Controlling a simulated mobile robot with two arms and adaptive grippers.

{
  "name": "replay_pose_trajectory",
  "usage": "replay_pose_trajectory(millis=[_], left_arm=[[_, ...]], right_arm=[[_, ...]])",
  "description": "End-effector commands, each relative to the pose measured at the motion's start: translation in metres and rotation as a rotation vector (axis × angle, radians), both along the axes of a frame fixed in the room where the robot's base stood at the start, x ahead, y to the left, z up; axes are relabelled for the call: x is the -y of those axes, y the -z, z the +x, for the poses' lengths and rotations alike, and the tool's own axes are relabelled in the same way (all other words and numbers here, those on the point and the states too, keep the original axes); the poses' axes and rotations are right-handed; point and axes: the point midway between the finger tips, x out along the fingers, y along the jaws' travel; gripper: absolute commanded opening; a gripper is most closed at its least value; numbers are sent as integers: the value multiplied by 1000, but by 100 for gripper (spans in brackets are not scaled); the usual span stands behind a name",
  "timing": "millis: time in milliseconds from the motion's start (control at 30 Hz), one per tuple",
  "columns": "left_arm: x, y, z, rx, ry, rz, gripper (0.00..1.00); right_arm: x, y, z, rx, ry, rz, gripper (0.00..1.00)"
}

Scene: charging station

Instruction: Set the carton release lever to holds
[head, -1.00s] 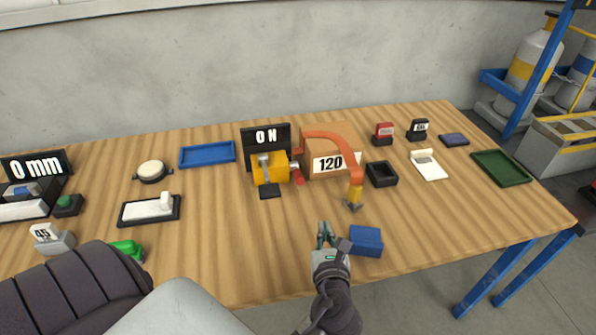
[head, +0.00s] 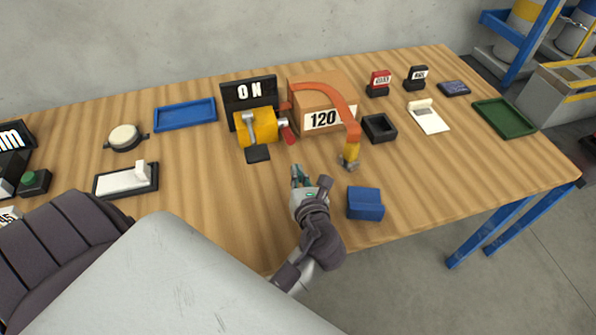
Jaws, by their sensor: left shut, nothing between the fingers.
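A brown carton (head: 313,91) with a "120" label stands at the back middle of the table. A curved orange arm (head: 330,96) runs over it to a yellow and grey end piece (head: 350,154) at its right front. A yellow unit (head: 262,127) with a grey lever (head: 248,121) and a red-ended part (head: 288,133) sits to the left of the carton, before a black "ON" sign (head: 249,92). I cannot tell for sure which part is the carton release lever. My left gripper (head: 297,172) is shut and empty, in front of the yellow unit and apart from it. My right gripper is not in view.
A blue block (head: 365,204) lies just right of my left gripper. A black open box (head: 379,128) stands right of the carton. A blue tray (head: 185,114) and a white slider panel (head: 126,181) are to the left. The wood between gripper and yellow unit is mostly clear.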

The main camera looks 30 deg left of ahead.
Motion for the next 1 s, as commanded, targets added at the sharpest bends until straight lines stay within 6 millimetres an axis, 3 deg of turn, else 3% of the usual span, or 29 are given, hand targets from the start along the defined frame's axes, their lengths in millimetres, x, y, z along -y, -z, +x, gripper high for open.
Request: replay_pose_trajectory(millis=[200, 400, 1000], left_arm=[[-29, 8, 28, 1, 1, 1, 0], [-46, 14, 44, 0, 2, -1, 0], [-50, 11, 49, -6, 2, -9, 0]], right_arm=[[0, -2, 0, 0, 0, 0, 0], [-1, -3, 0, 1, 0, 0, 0], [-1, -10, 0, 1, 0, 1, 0]])
